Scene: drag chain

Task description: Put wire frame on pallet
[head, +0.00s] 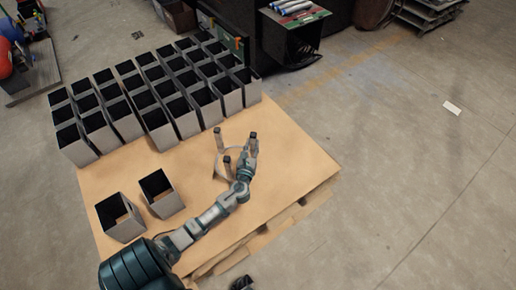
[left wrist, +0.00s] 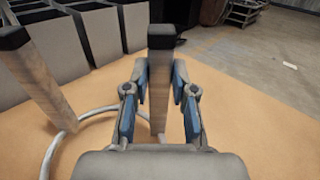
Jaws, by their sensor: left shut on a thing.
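The wire frame (head: 219,141) is a thin light ring with upright posts that have dark tips. It is over the right part of the pallet's tan top (head: 285,160). My left gripper (head: 247,163) reaches it from the near side. In the left wrist view the gripper (left wrist: 160,76) has its two fingers on either side of one post, shut on it. Another post of the frame (left wrist: 48,88) and part of the ring show to the left. The ring looks low, at or close to the board; I cannot tell whether it touches. My right gripper is not identifiable.
Rows of grey open-topped boxes (head: 125,121) fill the far left of the pallet. Two more boxes (head: 160,193) stand near its front left. The board's right side is clear. A black stand with cylinders (head: 290,35) is behind; open floor lies right.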

